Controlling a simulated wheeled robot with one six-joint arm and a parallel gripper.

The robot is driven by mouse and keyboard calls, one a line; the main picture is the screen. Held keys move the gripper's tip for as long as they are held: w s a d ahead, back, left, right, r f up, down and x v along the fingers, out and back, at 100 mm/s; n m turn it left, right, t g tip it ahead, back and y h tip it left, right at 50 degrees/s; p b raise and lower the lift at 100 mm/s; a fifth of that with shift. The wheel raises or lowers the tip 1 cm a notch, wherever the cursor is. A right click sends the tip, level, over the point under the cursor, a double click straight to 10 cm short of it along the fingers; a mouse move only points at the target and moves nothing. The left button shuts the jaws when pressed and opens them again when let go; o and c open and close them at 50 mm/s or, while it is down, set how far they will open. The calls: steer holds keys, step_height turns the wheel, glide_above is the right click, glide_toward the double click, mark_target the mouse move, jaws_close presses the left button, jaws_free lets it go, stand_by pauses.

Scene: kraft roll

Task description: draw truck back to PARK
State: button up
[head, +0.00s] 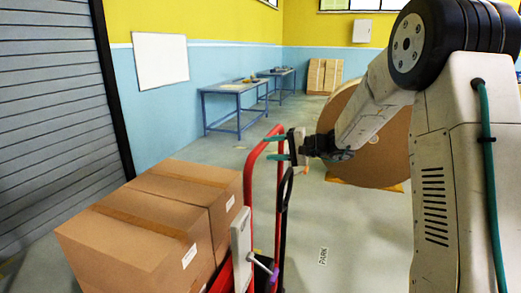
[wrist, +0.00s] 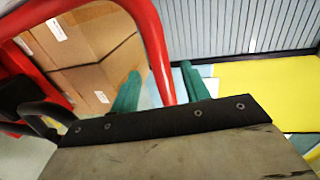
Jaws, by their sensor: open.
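The red hand truck (head: 247,180) stands upright at the centre of the head view, with cardboard boxes (head: 150,225) stacked against its left side. My gripper (head: 270,148), with teal fingers, is at the top of the truck's frame. In the wrist view the open fingers of my gripper (wrist: 161,75) lie to either side of a red tube (wrist: 152,35) of the frame. Whether they touch it I cannot tell. The truck's lower part is mostly hidden.
A large kraft roll (head: 375,140) stands behind my arm on an orange base. Blue tables (head: 235,90) line the back left wall, with brown cartons (head: 323,75) beyond. A roller shutter (head: 50,110) closes the left side. Floor around the PARK marking is clear.

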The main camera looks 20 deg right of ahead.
mark_target(263, 149)
steer(key=x, duration=0.5)
steer(key=shift+a, duration=0.1)
jaws_close()
steer(key=shift+d, duration=0.35)
steer(key=shift+s, duration=0.15)
